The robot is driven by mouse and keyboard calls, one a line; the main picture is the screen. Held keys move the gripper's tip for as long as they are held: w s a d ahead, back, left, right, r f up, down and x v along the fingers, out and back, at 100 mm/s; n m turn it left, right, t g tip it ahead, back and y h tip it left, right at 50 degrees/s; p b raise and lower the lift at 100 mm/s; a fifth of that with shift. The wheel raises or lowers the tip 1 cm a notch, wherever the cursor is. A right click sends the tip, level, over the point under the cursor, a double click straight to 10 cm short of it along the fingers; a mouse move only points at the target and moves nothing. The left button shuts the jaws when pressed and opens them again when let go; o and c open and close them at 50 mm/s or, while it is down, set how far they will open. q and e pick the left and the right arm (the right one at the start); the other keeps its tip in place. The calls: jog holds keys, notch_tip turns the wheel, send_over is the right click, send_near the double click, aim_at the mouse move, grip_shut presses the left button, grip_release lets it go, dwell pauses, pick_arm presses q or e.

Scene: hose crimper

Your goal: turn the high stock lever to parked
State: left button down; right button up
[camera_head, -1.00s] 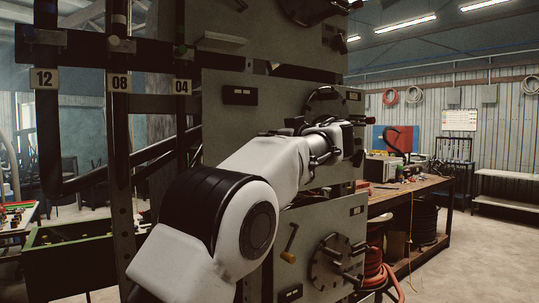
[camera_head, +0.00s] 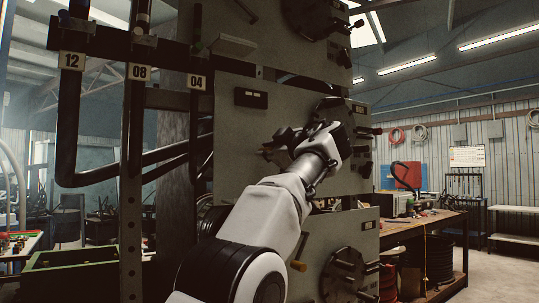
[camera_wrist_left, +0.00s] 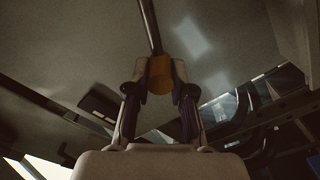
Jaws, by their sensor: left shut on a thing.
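My left gripper (camera_head: 280,142) is in front of the middle grey panel (camera_head: 245,125). In the left wrist view my left gripper (camera_wrist_left: 160,82) is shut on the orange knob (camera_wrist_left: 160,75) of a lever. The lever's dark rod (camera_wrist_left: 149,25) runs up from the knob, away from the fingers. In the head view this lever is mostly hidden by my gripper and wrist, so its angle is hard to tell there. My right gripper is not in view.
A lower panel (camera_head: 325,225) carries another lever with an orange knob (camera_head: 299,266) and a round dial (camera_head: 345,275). Hoses labelled 12, 08 and 04 hang at the left. A workbench (camera_head: 425,222) stands at the right, with open floor beyond.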

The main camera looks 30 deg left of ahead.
pick_arm(q)
jog(key=shift+a, duration=0.1)
jog(key=c, duration=1.1)
grip_release()
jog(key=shift+f, duration=0.1)
jog(key=shift+o, duration=0.5)
jog(key=shift+w+a+f, duration=0.1)
jog(key=shift+w+a, duration=0.05)
jog(key=shift+a, duration=0.05)
jog(key=shift+d, duration=0.45)
jog(key=v, duration=1.1)
jog(key=shift+f, duration=0.1)
